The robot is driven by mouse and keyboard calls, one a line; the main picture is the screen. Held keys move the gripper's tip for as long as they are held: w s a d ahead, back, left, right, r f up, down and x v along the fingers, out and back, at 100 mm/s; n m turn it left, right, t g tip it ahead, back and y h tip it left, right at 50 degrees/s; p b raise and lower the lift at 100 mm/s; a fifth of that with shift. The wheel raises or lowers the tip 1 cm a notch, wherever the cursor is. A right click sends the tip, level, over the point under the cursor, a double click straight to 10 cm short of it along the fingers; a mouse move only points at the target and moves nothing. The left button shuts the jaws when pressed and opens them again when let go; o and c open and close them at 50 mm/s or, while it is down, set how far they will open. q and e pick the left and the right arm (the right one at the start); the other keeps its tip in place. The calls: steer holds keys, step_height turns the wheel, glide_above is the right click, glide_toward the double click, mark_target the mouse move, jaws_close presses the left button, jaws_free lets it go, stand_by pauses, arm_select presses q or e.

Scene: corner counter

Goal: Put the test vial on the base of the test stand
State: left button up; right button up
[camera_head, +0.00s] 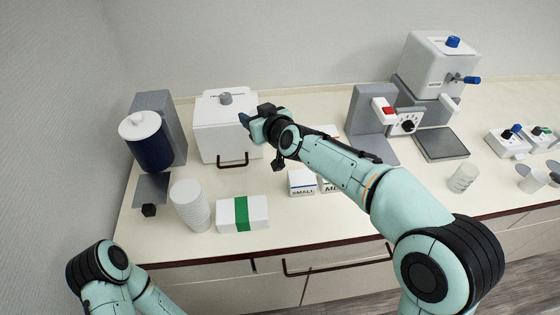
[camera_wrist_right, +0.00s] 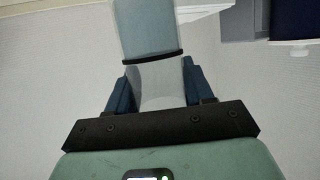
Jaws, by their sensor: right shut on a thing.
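My right gripper (camera_head: 246,122) is above the counter, in front of the white lidded box. In the right wrist view its blue fingers (camera_wrist_right: 155,90) are shut on a pale grey, see-through-looking test vial (camera_wrist_right: 147,30) with a dark band around it. In the head view the vial is hidden or too small to make out. At the left stands a grey upright with a dark blue, white-lidded canister (camera_head: 148,142) and a flat grey base plate (camera_head: 151,186). I cannot tell for certain whether this is the test stand. My left arm shows at bottom left; its gripper is out of view.
The white lidded box (camera_head: 224,140) stands behind the gripper. White stacked cups (camera_head: 189,206), a green-banded white pack (camera_head: 260,213) and a SMALL box (camera_head: 301,181) stand in front. A machine (camera_head: 435,66), flat grey scale-like plate (camera_head: 441,143) and clear cup stack (camera_head: 463,178) are right.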

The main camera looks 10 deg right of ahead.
arm_select(q)
steer(key=s+f+b, duration=0.4)
steer(key=f+b, duration=0.2)
steer(key=f, duration=0.2)
steer(key=shift+f+g+b, duration=0.2)
steer(key=shift+g+b, duration=0.1)
arm_select(e)
steer(key=shift+s+f, duration=0.2)
steer(key=shift+f, duration=8.5)
arm_select(q)
steer(key=shift+s, duration=0.1)
steer(key=shift+f, duration=0.1)
arm_select(e)
steer(key=shift+f, duration=0.1)
steer(key=shift+f, duration=0.15)
steer(key=o, duration=1.1)
steer(key=shift+r, duration=0.2)
